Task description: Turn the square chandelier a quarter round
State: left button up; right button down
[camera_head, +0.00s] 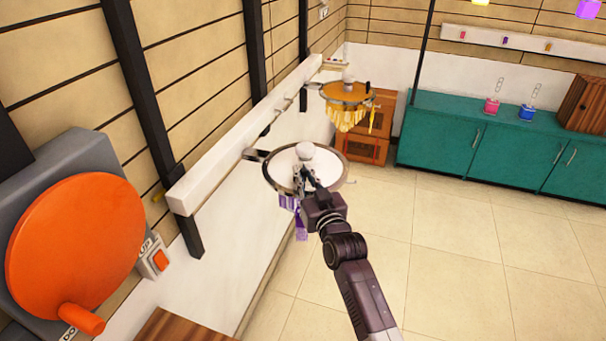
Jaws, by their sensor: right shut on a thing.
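A chandelier with a round white top (281,172), a dark metal rim and purple hanging pieces hangs by the left wall. My right gripper (306,174) reaches over this top from the lower right. I see no clearly square chandelier. My left gripper is not in view.
A white beam (247,126) runs along the left wall with brackets. A big orange disc with a handle (75,245) is at the left. Teal cabinets (440,135) and a wooden drawer unit (372,142) stand at the back. The tiled floor (450,260) is clear.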

jog(key=c, duration=1.9)
grip_release()
jog(key=shift+c, duration=0.2)
jog(key=v, duration=1.2)
jog(key=shift+c, duration=0.5)
